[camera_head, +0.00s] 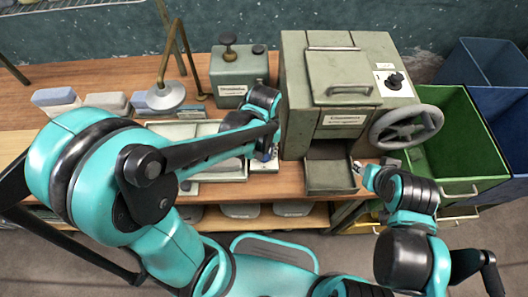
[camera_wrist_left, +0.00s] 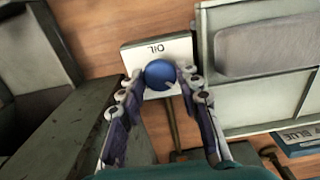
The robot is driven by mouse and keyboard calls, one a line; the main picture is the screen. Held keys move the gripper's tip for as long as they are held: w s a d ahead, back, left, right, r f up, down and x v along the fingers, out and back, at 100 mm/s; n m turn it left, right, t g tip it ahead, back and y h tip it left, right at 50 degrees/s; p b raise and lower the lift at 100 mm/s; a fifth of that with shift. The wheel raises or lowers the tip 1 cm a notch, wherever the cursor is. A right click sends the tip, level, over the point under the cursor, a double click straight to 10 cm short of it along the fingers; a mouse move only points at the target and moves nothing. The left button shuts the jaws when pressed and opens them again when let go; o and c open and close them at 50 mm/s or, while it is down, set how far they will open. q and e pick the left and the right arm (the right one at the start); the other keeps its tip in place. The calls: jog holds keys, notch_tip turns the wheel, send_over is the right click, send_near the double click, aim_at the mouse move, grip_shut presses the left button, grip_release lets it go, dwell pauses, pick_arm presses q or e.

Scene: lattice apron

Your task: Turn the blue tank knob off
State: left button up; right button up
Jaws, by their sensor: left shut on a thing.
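The blue knob (camera_wrist_left: 159,71) is round and sits on a small white plate (camera_wrist_left: 180,48) with upside-down lettering, in the left wrist view. My left gripper (camera_wrist_left: 162,82) has a finger on each side of the knob and is shut on it. In the head view my left gripper (camera_head: 267,153) reaches down beside the grey-green machine and largely hides the knob. The small plate (camera_head: 265,167) partly shows under it. My right gripper (camera_head: 359,170) is by the right side of the machine's open lower tray; its fingers are too small to read.
The grey-green machine (camera_head: 295,100) has a handwheel (camera_head: 407,127) and a black dial (camera_head: 395,81) on its right. A small grey box (camera_head: 237,72) with knobs stands behind my left gripper. A lamp (camera_head: 165,96) stands left. Green (camera_head: 452,135) and blue (camera_head: 482,62) bins stand right.

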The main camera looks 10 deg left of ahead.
pick_arm(q)
jog(key=o, duration=1.2)
jog(key=shift+c, duration=0.2)
jog(key=shift+r, duration=0.1)
notch_tip(320, 180, up, 12)
